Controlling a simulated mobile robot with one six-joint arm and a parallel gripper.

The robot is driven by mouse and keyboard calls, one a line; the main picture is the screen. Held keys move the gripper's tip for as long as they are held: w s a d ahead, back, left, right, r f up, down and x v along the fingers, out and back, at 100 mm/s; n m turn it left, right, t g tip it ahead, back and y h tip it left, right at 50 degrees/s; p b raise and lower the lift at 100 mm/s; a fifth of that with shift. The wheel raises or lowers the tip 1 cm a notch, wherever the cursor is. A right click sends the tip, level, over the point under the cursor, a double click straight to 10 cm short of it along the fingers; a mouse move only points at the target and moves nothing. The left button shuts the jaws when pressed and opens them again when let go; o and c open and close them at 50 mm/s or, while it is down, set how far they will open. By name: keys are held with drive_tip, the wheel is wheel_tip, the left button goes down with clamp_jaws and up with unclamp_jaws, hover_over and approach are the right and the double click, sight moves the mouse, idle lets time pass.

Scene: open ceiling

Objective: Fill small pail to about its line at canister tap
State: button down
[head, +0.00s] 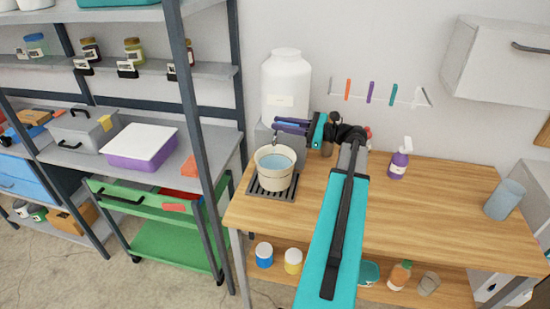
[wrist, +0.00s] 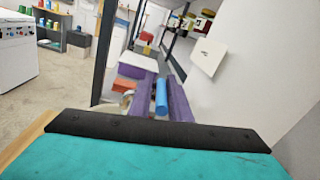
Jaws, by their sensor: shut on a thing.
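The small pail (head: 259,176), cream with a darker band, stands upright on a dark grate at the table's left end. Blue water (head: 279,162) shows inside it, below the rim; I cannot make out its line. The white canister (head: 287,75) stands behind it on a grey block. My gripper (head: 284,124) is in front of the canister, above and behind the pail. In the wrist view its purple fingers (wrist: 161,84) are shut on a blue cylindrical tap handle (wrist: 161,98). The fingers hide most of the tap in the head view, and I cannot make out a stream.
A purple spray bottle (head: 398,164) and a blue-grey cup (head: 504,199) stand to the right on the wooden table (head: 430,215). A metal shelf post (head: 192,110) rises left of the pail. A hook rail (head: 380,93) is on the wall. The table's middle right is clear.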

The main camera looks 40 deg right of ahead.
drive_tip(key=shift+w+d+r, duration=0.1)
drive_tip(key=shift+d+r, duration=0.1)
drive_tip(key=shift+d, duration=0.1)
drive_tip(key=shift+n+y+p, duration=0.3)
drive_tip(key=shift+p, duration=0.05)
drive_tip(key=shift+d+n+g+y+p, duration=0.1)
drive_tip(key=shift+n+g+y+p, duration=0.2)
drive_tip(key=shift+g+y, duration=0.2)
drive_tip(key=shift+n+y+p, duration=0.3)
drive_tip(key=shift+y+p, duration=0.1)
drive_tip(key=c, duration=1.6)
unclamp_jaws()
drive_tip(key=shift+f, duration=0.15)
drive_tip(key=shift+o, duration=0.2)
